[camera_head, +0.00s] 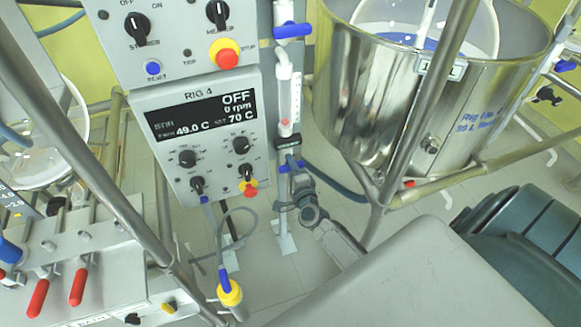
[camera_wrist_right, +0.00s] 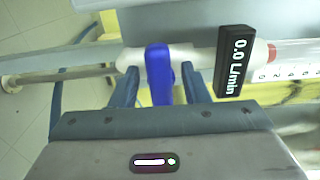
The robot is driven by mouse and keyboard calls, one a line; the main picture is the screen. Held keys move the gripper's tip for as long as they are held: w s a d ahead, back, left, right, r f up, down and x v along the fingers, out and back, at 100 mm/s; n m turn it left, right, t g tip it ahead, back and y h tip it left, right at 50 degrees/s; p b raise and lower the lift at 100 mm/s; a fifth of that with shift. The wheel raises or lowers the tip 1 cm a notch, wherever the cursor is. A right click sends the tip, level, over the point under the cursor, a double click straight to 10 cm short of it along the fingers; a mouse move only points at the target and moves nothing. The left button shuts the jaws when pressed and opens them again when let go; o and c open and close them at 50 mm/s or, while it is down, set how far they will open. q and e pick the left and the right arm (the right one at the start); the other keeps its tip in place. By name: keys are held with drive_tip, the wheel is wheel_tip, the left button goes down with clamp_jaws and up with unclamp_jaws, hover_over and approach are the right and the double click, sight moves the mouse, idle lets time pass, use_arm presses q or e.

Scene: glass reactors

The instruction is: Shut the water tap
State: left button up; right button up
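The water tap's blue lever (camera_wrist_right: 158,75) lies between the two fingers of my right gripper (camera_wrist_right: 160,88) in the right wrist view. The fingers are apart, with a gap on either side of the lever. In the head view the right gripper (camera_head: 297,180) is at the lower part of the vertical water pipe, by the blue tap (camera_head: 291,165) below the flow meter. A black display (camera_wrist_right: 233,62) beside the lever reads 0.0 L/min. The gripper's fingers partly hide the tap in the head view. My left gripper is not in view.
A grey control box (camera_head: 205,130) showing OFF and 0 rpm stands left of the pipe. Another blue handle (camera_head: 292,30) sits higher on the pipe. A steel vessel (camera_head: 385,95) and frame bars are to the right. A grey hose runs below the box.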

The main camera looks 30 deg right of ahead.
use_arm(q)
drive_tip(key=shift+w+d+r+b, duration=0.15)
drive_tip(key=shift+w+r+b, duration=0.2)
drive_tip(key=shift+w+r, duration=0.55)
use_arm(e)
drive_tip(key=v, duration=1)
drive_tip(key=shift+s+a, duration=0.2)
drive_tip(key=shift+s, duration=0.15)
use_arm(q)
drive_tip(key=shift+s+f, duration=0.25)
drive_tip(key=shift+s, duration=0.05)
